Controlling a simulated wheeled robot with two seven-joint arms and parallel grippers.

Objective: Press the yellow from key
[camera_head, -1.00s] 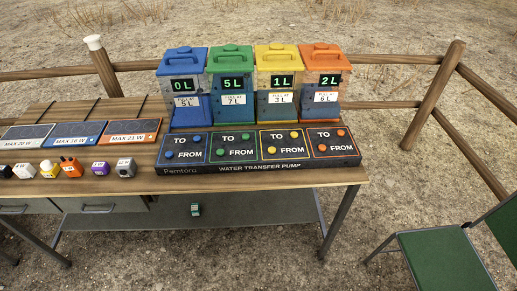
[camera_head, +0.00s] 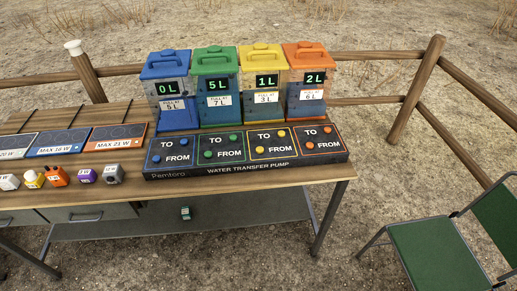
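The water transfer pump panel (camera_head: 222,168) lies on the wooden table. Its yellow-framed section has a yellow from key (camera_head: 259,149) left of the word FROM and a yellow to key (camera_head: 280,134) right of the word TO. Behind it stands the yellow-lidded tank (camera_head: 266,82), whose display reads 1 L and whose label reads full at 3 L. Neither of my grippers is in view, and nothing covers the keys.
Blue (camera_head: 168,90), green (camera_head: 216,87) and orange (camera_head: 305,82) tanks show 0 L, 5 L and 2 L. Several small coloured blocks and flat plates (camera_head: 115,137) lie on the table's left. A green chair (camera_head: 437,250) stands at right; a wooden fence (camera_head: 416,88) runs behind.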

